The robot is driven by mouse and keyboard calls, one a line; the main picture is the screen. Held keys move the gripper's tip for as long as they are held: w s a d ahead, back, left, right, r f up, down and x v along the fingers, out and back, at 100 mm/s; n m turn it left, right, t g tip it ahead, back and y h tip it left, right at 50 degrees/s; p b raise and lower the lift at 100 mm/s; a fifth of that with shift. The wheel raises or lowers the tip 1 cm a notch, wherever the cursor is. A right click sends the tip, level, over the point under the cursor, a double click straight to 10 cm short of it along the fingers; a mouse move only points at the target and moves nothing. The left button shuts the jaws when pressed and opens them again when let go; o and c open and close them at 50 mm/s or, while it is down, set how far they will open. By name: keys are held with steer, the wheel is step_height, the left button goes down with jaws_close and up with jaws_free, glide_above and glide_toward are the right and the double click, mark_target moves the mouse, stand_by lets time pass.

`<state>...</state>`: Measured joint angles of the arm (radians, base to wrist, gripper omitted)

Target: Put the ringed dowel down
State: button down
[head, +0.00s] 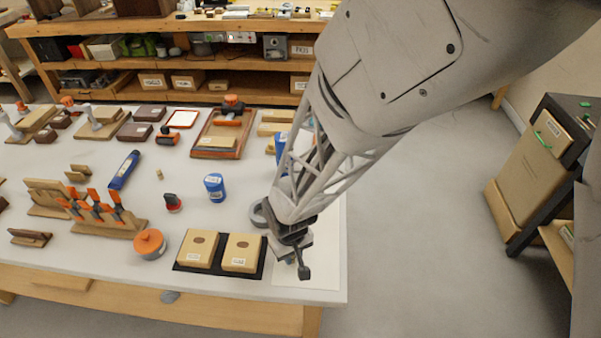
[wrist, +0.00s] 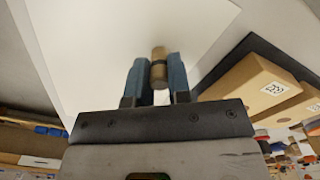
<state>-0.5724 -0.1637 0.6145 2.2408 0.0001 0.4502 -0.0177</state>
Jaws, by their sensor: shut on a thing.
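The ringed dowel (wrist: 159,53), a short tan wooden cylinder with a dark band, is held between the blue pads of my gripper (wrist: 157,70) in the wrist view. My gripper is shut on it, and the dowel's end sticks out past the pads. In the head view my gripper (head: 297,255) is at the bench's right front, over a white sheet (head: 322,280); the dowel is not clearly visible there. The white sheet (wrist: 110,40) also lies behind the dowel in the wrist view. I cannot tell whether the dowel touches it.
A black tray (head: 219,269) with two tan boxes stands just left of the sheet. A grey ring-shaped thing (head: 258,214) is close behind my gripper. A blue can (head: 214,187) and an orange-topped round container (head: 150,244) stand farther left. Bare sheet shows around my gripper.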

steer(key=c, duration=1.1)
jaws_free()
steer(key=shift+o, duration=0.2)
steer(key=shift+r, duration=0.1)
step_height(320, 180, up, 12)
steer(key=s+d+r+m+t, duration=0.1)
steer(key=s+d+r+m, duration=0.2)
steer(key=d+r, duration=0.6)
steer(key=s+d+r+m+t, duration=0.1)
steer(key=s+d+r+m, duration=0.3)
steer(key=d+r, duration=0.6)
steer(key=shift+s+d+r+t, duration=0.3)
steer(key=shift+s+d, duration=0.45)
steer(key=shift+d, duration=2.2)
